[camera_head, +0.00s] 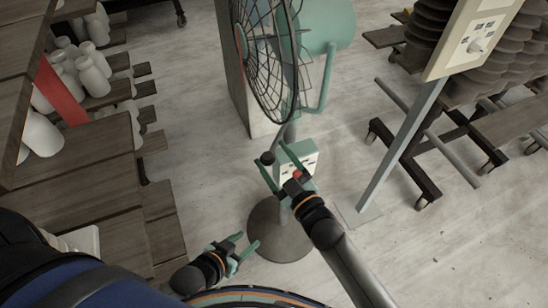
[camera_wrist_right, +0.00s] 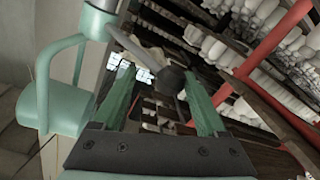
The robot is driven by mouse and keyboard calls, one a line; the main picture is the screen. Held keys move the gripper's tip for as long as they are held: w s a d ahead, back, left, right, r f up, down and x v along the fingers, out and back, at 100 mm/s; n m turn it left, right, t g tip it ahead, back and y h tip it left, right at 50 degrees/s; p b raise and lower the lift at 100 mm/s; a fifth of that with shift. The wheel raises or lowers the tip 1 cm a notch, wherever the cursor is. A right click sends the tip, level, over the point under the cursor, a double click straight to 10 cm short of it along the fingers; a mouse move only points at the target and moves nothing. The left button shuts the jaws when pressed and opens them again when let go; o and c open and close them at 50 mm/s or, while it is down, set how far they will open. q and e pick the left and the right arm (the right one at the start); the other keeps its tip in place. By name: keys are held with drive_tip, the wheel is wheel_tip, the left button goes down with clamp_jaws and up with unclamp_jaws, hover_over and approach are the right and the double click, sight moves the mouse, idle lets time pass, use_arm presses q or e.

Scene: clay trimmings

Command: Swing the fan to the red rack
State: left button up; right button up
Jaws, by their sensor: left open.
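The fan (camera_head: 265,75) stands in the middle of the head view, with a dark wire cage, a teal motor housing (camera_head: 328,25) and a round dark base. A dark round knob (camera_head: 267,158) on a lever sits by its pale control box (camera_head: 300,165). My right gripper (camera_head: 274,154) is open at the knob; in the right wrist view the knob (camera_wrist_right: 170,80) lies between the fingers, nearer the right one, with a gap on the left. My left gripper (camera_head: 248,240) is open and empty, low and left of the base. The red rack (camera_head: 62,95) holds white bottles at the left.
Wooden shelf boards (camera_head: 85,165) fill the left side. A slanted post with a pale panel (camera_head: 475,38) stands right of the fan. A wheeled rack with stacked dark pieces (camera_head: 450,50) is at upper right. Floor between fan and post is clear.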

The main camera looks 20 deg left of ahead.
drive_tip(key=shift+s+d+f, duration=0.1)
drive_tip(key=shift+d, duration=0.05)
drive_tip(key=v, duration=1.2)
drive_tip(key=shift+s+d, duration=0.1)
drive_tip(key=shift+s, duration=0.05)
